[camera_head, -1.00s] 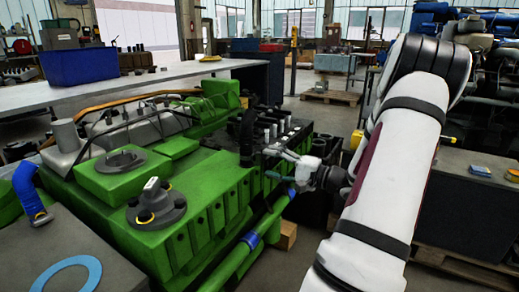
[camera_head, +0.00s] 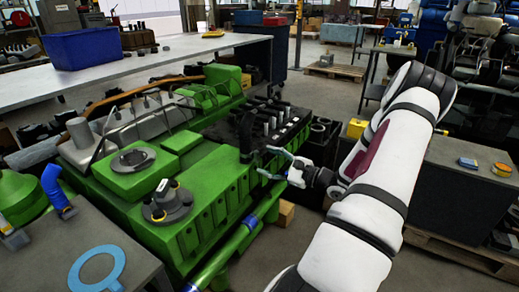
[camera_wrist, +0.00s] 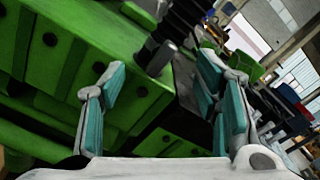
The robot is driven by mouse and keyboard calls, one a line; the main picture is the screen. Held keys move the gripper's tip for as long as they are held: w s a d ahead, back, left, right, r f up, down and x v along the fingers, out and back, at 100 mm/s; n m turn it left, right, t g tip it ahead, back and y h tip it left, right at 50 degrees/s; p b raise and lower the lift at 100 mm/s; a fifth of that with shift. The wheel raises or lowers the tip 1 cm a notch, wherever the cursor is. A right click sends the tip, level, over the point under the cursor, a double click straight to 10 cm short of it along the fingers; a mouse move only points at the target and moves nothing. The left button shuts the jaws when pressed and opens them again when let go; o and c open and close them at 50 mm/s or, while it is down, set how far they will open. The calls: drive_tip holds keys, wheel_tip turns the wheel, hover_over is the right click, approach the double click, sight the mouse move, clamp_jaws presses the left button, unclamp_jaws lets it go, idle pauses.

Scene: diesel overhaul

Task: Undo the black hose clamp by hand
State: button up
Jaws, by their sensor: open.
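A black upright hose (camera_head: 247,135) stands at the near right end of the green engine (camera_head: 215,170). In the wrist view a black ribbed hose (camera_wrist: 183,22) runs down to a dark collar with a grey end (camera_wrist: 158,56). I cannot clearly tell the black clamp from the hose and collar. My gripper (camera_head: 271,163) is open and empty, just right of the engine's side and near the hose. In the wrist view my gripper (camera_wrist: 160,88) shows both teal-padded fingers spread wide, with the collar beyond and between them, apart from both.
A green pipe with blue bands (camera_head: 250,222) runs along the engine's lower side. A grey bench (camera_head: 60,245) with a blue ring (camera_head: 97,268) is at the near left. Open floor lies behind the engine.

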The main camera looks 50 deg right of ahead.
sight(257, 162)
drive_tip(key=shift+w+a+m+p, duration=0.1)
drive_tip(key=shift+w+m+p, duration=0.4)
drive_tip(key=shift+w+m, duration=0.55)
drive_tip(key=shift+w+a+m+p, duration=0.1)
drive_tip(key=shift+w+m+p, duration=0.45)
drive_tip(key=shift+m, duration=0.8)
drive_tip(key=shift+w+m+p, duration=0.45)
drive_tip(key=shift+w+m, duration=0.45)
drive_tip(key=shift+m, duration=0.3)
clamp_jaws()
